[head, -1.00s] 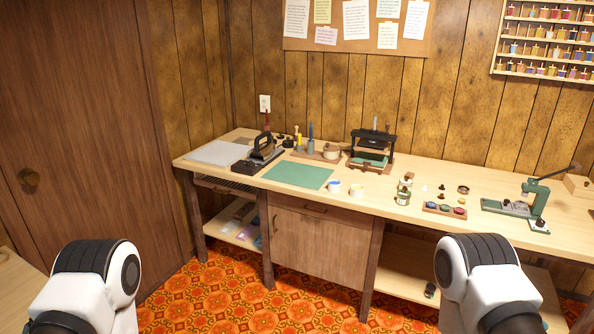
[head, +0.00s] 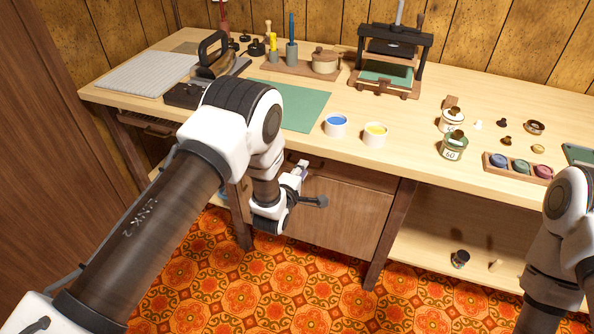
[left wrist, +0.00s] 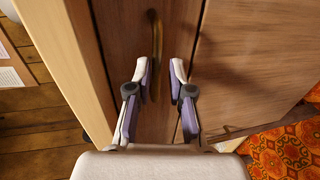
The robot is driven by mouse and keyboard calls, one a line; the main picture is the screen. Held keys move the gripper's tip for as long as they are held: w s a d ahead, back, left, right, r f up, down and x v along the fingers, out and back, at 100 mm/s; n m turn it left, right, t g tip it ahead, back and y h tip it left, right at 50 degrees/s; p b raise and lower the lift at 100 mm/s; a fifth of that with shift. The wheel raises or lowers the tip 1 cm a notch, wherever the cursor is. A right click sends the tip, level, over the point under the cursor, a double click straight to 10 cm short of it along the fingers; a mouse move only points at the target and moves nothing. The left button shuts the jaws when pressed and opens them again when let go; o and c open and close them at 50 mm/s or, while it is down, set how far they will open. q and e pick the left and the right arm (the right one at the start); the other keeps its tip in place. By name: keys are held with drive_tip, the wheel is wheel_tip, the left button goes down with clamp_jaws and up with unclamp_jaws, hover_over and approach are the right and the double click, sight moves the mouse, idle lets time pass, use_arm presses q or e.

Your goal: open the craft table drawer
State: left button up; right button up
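The craft table drawer (head: 350,174) is a dark wood front under the tabletop, above a cabinet door. It looks shut, and my left arm hides part of it in the head view. Its curved brass-coloured handle (left wrist: 154,48) shows in the left wrist view. My left gripper (head: 302,182) is in front of the drawer. In the left wrist view it (left wrist: 159,80) is open, its fingers on either side of the handle's line, the handle nearer the left finger. Whether a finger touches it I cannot tell. My right gripper is out of view.
The cabinet door (head: 345,218) is shut below the drawer. Paint cups (head: 375,134), a green mat (head: 300,108) and a press (head: 390,58) stand on the craft table (head: 425,168). An open shelf (head: 435,240) lies to the right. The patterned floor in front is clear.

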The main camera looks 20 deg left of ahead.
use_arm(q)
drive_tip(key=shift+x, duration=0.9)
drive_tip(key=shift+w+d+r, duration=0.1)
drive_tip(key=shift+w, duration=0.2)
drive_tip(key=shift+r, duration=0.1)
clamp_jaws()
drive_tip(key=shift+s, duration=0.1)
